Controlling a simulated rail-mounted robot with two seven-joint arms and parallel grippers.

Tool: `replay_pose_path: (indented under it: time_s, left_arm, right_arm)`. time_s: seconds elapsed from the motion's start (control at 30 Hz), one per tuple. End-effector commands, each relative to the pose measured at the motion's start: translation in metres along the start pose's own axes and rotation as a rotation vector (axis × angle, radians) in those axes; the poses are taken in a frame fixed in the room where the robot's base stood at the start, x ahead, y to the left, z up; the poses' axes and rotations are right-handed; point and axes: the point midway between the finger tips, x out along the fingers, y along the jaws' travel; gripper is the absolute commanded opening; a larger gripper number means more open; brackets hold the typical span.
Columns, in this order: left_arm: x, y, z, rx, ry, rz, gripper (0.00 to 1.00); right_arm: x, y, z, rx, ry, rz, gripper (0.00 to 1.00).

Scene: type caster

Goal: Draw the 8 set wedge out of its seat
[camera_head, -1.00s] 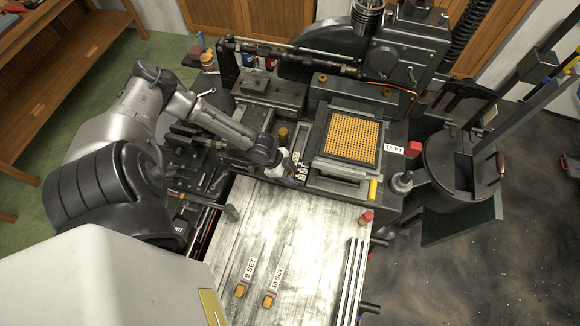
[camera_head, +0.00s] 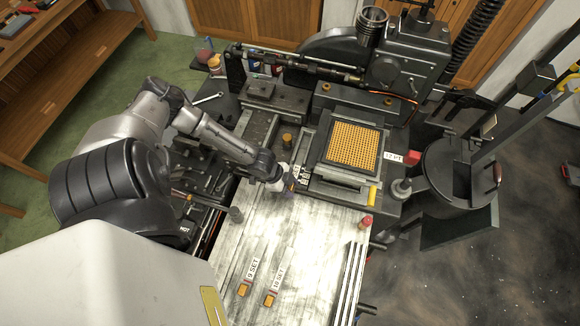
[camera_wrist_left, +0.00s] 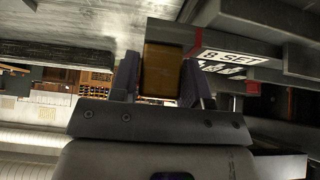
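The 8 set wedge has an amber-brown end block (camera_wrist_left: 162,70) and a dark bar with a white "8 SET" label (camera_wrist_left: 230,57), seen in the left wrist view. My left gripper (camera_wrist_left: 160,80) has its two fingers close on either side of the brown block and looks shut on it. In the head view my left gripper (camera_head: 288,184) is at the near side of the caster, left of the matrix frame; it hides most of the wedge there. How far the wedge sits in its seat cannot be told. My right gripper is not in view.
The 9 set wedge (camera_head: 244,289) and 10 set wedge (camera_head: 269,299) lie on the pale metal table (camera_head: 310,250). The matrix frame (camera_head: 352,148) with its 12 PT label (camera_head: 394,156) stands right of my gripper. The table's middle is clear.

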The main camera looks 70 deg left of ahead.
Motion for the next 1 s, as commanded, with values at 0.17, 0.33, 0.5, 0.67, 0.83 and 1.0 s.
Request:
replay_pose_path:
  time_s: [0.17, 0.33, 0.5, 0.67, 0.83, 1.0]
  left_arm:
    - [0.000, -0.001, 0.000, 0.000, 0.000, -0.001, 0.60]
    - [0.000, -0.001, 0.000, 0.000, 0.000, -0.001, 0.67]
    - [-0.002, -0.001, 0.000, 0.001, 0.000, -0.001, 0.67]
    - [-0.016, -0.001, 0.001, 0.001, -0.002, -0.001, 0.67]
    - [-0.050, -0.001, 0.002, 0.003, -0.005, -0.001, 0.67]
    - [-0.087, 0.000, 0.001, 0.004, -0.005, 0.001, 0.67]
  right_arm:
    - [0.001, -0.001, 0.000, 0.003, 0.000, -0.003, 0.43]
    - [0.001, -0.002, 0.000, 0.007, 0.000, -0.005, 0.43]
    - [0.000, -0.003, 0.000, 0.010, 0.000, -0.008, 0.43]
    - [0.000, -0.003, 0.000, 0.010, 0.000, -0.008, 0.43]
    - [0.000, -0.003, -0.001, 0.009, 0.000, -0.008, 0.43]
    - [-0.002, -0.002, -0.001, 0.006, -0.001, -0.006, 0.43]
